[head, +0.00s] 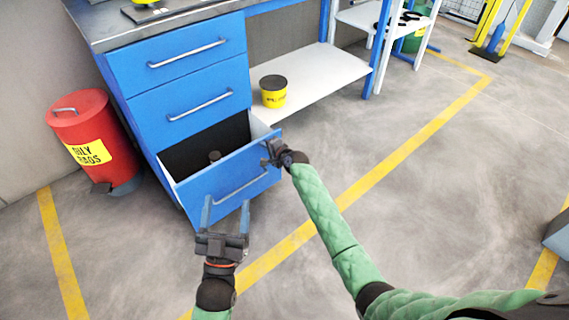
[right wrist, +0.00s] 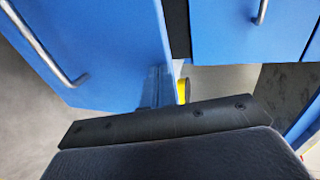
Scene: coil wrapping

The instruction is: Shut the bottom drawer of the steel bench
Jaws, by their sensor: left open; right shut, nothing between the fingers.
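The two upper drawers (head: 190,75) are shut. A yellow tin (head: 273,92) stands on the white lower shelf (head: 315,75). A red oily-rags bin (head: 90,135) stands left of the bench. Floor with yellow lines (head: 365,180) is open at the right.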

